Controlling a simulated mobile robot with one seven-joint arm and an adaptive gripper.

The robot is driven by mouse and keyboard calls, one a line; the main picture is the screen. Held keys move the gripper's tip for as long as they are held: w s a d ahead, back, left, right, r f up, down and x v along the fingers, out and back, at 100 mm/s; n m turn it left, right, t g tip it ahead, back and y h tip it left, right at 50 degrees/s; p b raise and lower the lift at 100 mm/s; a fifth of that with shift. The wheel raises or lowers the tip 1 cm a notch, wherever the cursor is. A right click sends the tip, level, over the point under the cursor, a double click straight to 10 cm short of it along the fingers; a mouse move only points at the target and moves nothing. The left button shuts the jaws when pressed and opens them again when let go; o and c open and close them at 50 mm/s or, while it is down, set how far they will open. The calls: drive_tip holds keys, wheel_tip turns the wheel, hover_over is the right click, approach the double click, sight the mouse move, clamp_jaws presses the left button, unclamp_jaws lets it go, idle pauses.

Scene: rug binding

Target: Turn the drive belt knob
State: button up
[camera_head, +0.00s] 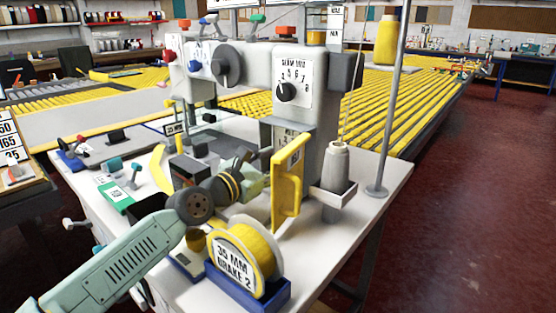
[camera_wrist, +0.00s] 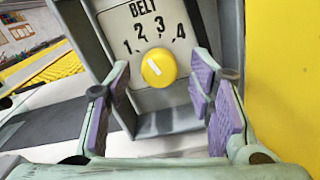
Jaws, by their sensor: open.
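The drive belt knob (camera_wrist: 160,68) is round and yellow with a white pointer mark. It sits on a pale plate (camera_wrist: 120,22) marked BELT, below the numbers 1 to 4. The mark slants toward the upper left, on the side of the low numbers; I cannot tell the exact setting. My gripper (camera_wrist: 162,105) is open and empty, with its purple finger pads left and right of the knob in the picture, apart from it and nearer the camera. In the head view my gripper (camera_head: 252,172) is beside the grey machine (camera_head: 315,130); the belt knob is hidden there.
A yellow guard (camera_head: 289,178) stands close to the right of my gripper. A yellow tape reel (camera_head: 245,250) in a blue holder (camera_head: 268,293) is below my wrist. Another dial (camera_head: 286,92), black, is higher on the machine. A thread cone (camera_head: 336,165) stands right.

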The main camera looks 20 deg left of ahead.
drive_tip(key=v, duration=1.1)
